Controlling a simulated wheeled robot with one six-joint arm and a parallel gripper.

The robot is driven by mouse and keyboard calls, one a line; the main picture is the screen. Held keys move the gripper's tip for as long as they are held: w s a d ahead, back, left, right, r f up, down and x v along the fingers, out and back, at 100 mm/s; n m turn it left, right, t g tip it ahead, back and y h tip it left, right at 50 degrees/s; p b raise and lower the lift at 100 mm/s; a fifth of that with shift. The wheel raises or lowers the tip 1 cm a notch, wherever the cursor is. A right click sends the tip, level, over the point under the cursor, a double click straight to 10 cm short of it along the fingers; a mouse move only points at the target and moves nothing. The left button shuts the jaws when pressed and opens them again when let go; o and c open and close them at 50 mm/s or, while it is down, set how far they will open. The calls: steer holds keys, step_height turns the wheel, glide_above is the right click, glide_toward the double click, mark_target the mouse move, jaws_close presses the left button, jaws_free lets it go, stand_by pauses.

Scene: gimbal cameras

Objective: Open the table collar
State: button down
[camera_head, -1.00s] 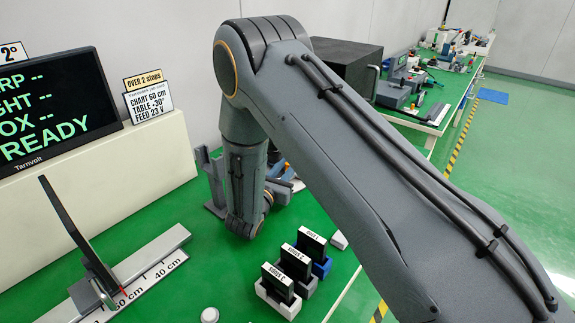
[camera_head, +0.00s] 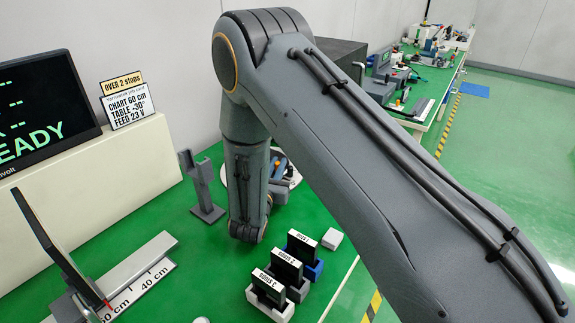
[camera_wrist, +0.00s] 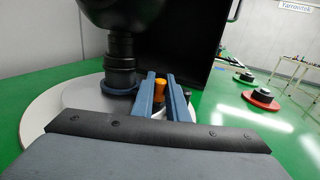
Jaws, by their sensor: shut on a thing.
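In the wrist view, the two blue fingers of my gripper (camera_wrist: 162,98) are closed around an orange-ended piece (camera_wrist: 160,79). It looks like a small lever or knob, and I cannot tell for sure that it belongs to the table collar. The piece sits over a round pale turntable (camera_wrist: 39,128), beside a black post with a blue foot ring (camera_wrist: 118,87). In the head view, my arm hides most of the turntable and my gripper. Only a small blue and orange part (camera_head: 279,166) shows beside my forearm.
A large black box (camera_wrist: 172,40) stands close behind the fingers. In the head view, labelled holders (camera_head: 288,268), a grey stand (camera_head: 203,190) and a tilted panel on a scale rail (camera_head: 60,240) stand on the green bench. A red-based object (camera_wrist: 260,99) lies right.

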steer(key=shift+a, duration=0.1)
steer(key=c, duration=2)
jaws_free()
steer(key=shift+s, duration=0.1)
steer(key=b+v, duration=0.1)
steer(key=v, duration=0.6)
steer(key=shift+s+b, duration=0.3)
steer(key=shift+s, duration=0.05)
